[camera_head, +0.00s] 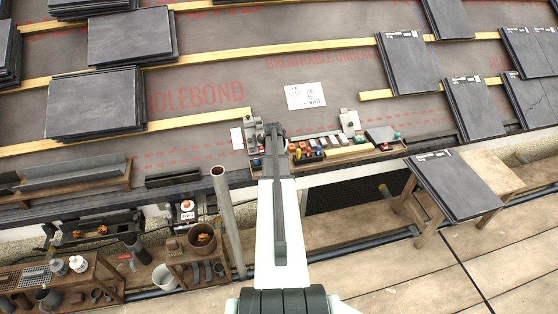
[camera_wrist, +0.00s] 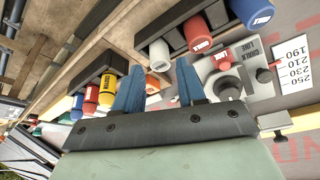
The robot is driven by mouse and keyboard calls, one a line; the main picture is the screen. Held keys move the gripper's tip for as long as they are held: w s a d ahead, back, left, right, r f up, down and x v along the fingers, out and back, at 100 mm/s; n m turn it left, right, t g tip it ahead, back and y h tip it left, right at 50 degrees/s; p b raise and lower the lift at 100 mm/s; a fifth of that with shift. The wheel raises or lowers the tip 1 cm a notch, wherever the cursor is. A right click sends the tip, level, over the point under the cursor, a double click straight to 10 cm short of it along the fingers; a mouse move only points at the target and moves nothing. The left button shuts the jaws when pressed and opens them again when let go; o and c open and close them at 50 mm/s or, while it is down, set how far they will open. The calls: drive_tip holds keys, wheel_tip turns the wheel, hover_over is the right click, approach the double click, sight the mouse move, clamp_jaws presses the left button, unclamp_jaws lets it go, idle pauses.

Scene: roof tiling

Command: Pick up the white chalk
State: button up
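A white cylinder with a dark printed label, which looks like the white chalk (camera_wrist: 159,55), stands in a dark block holder (camera_wrist: 150,22) in the wrist view. A red cylinder (camera_wrist: 199,38) and a blue cylinder (camera_wrist: 250,12) are beside it in the same holder. My gripper (camera_wrist: 158,65) has two blue fingers spread apart, with the white cylinder's end showing between their tips. I cannot tell how far beyond the tips it is. Nothing is visibly gripped. In the head view my gripper (camera_head: 273,132) is over the left end of the tool shelf, and the white chalk cannot be made out.
The wooden shelf (camera_head: 350,159) is crowded; the grey roof membrane (camera_head: 215,55) behind is partly bare.

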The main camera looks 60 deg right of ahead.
drive_tip(key=x, duration=0.2)
drive_tip(key=shift+w+d+f, duration=0.1)
drive_tip(key=shift+f, duration=0.15)
clamp_jaws()
drive_tip(key=shift+r, duration=0.1)
